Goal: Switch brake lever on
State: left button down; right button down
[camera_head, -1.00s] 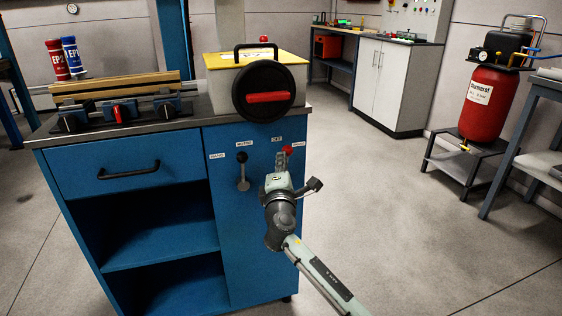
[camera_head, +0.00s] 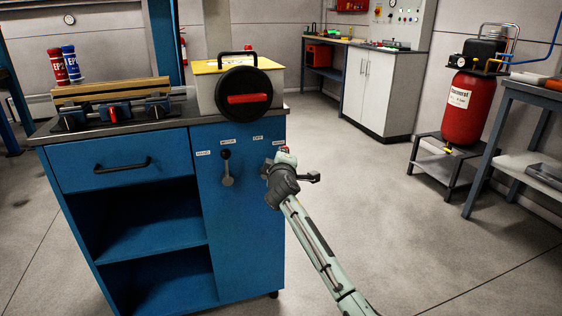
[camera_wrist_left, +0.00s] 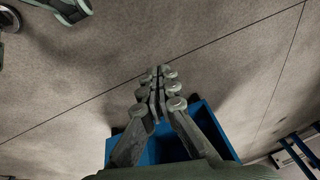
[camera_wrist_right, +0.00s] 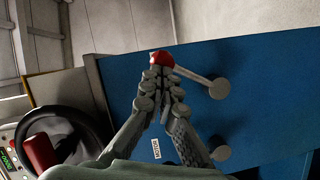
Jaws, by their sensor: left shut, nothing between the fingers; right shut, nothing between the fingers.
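The brake lever shows best in the right wrist view as a grey bar (camera_wrist_right: 192,74) with a red knob (camera_wrist_right: 161,60) on the blue cabinet front. It leans up and toward the cabinet's right edge. In the head view only a bit of red shows above my right gripper (camera_head: 284,160), which hides the rest. My right gripper is shut and empty, its fingertips (camera_wrist_right: 161,74) at the red knob; whether they touch cannot be told. My left gripper (camera_wrist_left: 158,78) is shut and empty in the left wrist view, above the floor, and is outside the head view.
A second lever (camera_head: 227,168) with a dark knob hangs on the same panel, left of my right gripper. White labels sit above. A black handwheel (camera_head: 245,93) with a red grip stands on the cabinet. The floor to the right is open, with a red tank (camera_head: 463,108) beyond.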

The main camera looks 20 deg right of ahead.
pick_arm(q)
jog(key=shift+w+f, duration=0.1)
jog(key=shift+f, duration=0.15)
pick_arm(e)
jog(key=shift+w+d+f+m, duration=0.15)
jog(key=shift+d+f+m, duration=0.45)
jog(key=shift+d, duration=0.35)
pick_arm(q)
jog(key=shift+f, duration=0.1)
jog(key=shift+s+p, duration=0.3)
